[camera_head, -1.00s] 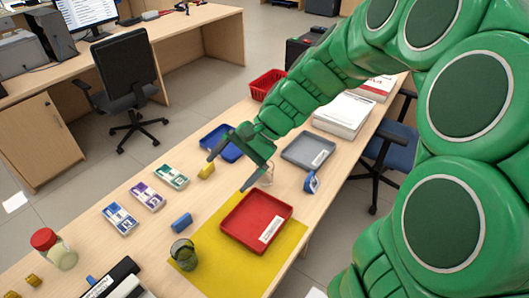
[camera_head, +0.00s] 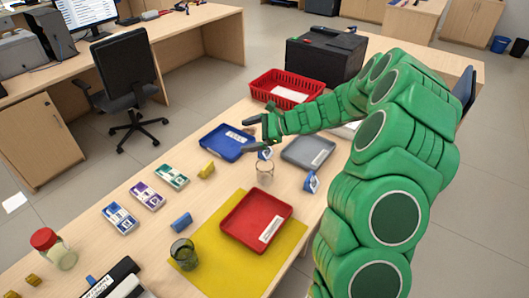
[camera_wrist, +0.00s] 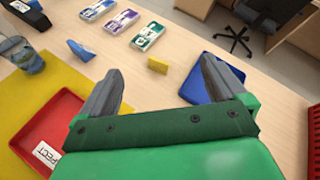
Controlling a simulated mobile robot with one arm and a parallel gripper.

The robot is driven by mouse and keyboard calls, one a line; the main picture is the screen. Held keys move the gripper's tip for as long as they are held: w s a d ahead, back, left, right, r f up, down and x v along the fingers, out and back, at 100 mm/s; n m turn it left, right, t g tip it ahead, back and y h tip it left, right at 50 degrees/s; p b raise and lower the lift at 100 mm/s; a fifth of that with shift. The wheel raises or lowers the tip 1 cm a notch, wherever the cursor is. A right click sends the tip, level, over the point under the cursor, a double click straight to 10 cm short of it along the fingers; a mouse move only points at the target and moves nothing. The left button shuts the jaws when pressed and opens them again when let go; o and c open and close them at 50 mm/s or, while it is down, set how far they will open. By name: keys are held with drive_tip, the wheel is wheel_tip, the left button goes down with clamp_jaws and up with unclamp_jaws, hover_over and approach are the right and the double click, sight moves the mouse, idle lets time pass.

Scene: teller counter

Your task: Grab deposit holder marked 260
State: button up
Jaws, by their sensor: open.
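Small blue holders with pale faces stand on the counter: one (camera_head: 312,182) right of the red tray and one (camera_head: 265,154) beside the grey tray. A plain-looking blue block (camera_head: 181,222) lies left of the red tray and also shows in the wrist view (camera_wrist: 81,50). I cannot read 260 on any of them. My gripper (camera_head: 246,134) is open and empty above the counter, over the blue tray's right side in the head view. In the wrist view its fingers (camera_wrist: 160,70) are spread wide, with a yellow block (camera_wrist: 158,65) beyond them on the counter.
The red tray (camera_head: 236,228) lies on a yellow mat (camera_head: 215,280). A blue tray (camera_head: 207,143), grey tray (camera_head: 309,150), red basket (camera_head: 262,90) and clear glass (camera_head: 264,172) stand around my gripper. A dark tumbler (camera_head: 184,255) and banknote-like packs (camera_head: 147,196) are at left.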

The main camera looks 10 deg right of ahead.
drive_tip(key=w+d+f+m+t, duration=0.2)
drive_tip(key=w+d+f+m, duration=0.2)
drive_tip(key=w+d+f, duration=0.15)
drive_tip(key=m+t+h, duration=0.2)
drive_tip(key=m, duration=0.2)
approach(267, 151)
drive_tip(key=shift+w+a+r, duration=0.6)
drive_tip(key=shift+a+r, duration=0.25)
drive_tip(key=shift+r, duration=0.15)
drive_tip(key=shift+w+f+t, duration=0.1)
drive_tip(key=shift+f+t, duration=0.05)
drive_tip(key=shift+t, duration=0.15)
drive_tip(key=shift+x, duration=3.8)
drive_tip(key=shift+f, duration=0.15)
drive_tip(key=c, duration=1.2)
